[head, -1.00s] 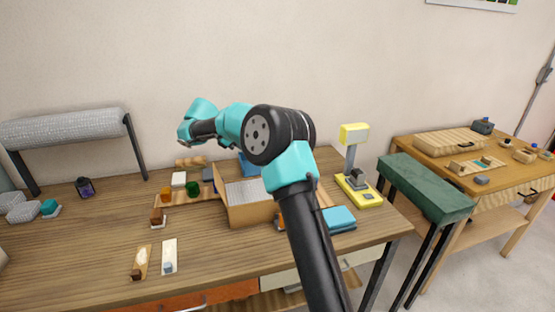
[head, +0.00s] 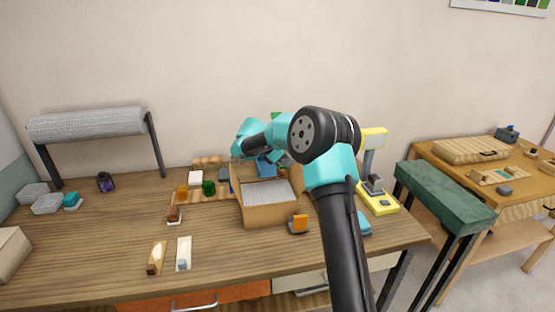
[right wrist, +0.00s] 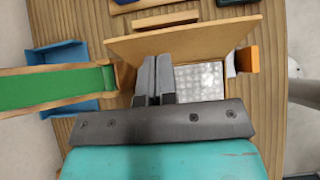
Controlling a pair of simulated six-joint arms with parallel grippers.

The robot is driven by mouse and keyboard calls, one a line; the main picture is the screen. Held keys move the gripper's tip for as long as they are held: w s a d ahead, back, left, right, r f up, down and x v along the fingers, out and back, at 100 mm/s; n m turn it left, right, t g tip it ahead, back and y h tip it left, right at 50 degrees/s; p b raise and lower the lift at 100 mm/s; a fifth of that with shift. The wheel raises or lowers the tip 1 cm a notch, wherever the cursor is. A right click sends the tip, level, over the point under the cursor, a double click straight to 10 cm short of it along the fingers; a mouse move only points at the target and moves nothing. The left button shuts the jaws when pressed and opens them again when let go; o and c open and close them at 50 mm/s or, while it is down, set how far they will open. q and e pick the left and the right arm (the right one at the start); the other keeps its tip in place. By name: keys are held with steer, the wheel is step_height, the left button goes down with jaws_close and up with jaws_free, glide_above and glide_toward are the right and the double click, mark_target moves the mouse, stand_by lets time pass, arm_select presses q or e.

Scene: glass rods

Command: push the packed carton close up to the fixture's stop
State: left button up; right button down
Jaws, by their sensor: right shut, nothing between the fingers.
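The carton (head: 270,215) stands open on the wooden bench in the head view, with a pale bubble-textured sheet inside. In the right wrist view its brown flap (right wrist: 190,40) stands across the top and the sheet (right wrist: 200,78) shows right of my fingers. My right gripper (right wrist: 155,65) is shut and empty, with its fingers over or beside the carton; whether they touch it I cannot tell. In the head view my wrist is behind the carton and the fingertips are not clear. A green-faced wooden bar (right wrist: 55,88) lies left of the fingers. I cannot clearly identify the fixture's stop. My left gripper is out of view.
An orange dispenser (head: 299,224) stands close to the carton's front right corner. A yellow device (head: 380,198) stands to the right.

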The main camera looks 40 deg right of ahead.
steer(key=shift+s+d, duration=0.35)
steer(key=shift+d, duration=0.4)
steer(key=shift+d, duration=0.1)
steer(key=s+d, duration=0.4)
steer(key=d, duration=0.4)
steer(key=shift+s+d, duration=0.15)
steer(key=shift+d, duration=0.05)
steer(key=shift+a, duration=0.15)
steer(key=w+a+f+v, duration=0.1)
steer(key=f+v, duration=0.1)
steer(key=v, duration=1)
steer(key=shift+a+r, duration=0.3)
steer(key=shift+a, duration=0.25)
steer(key=shift+w, duration=0.1)
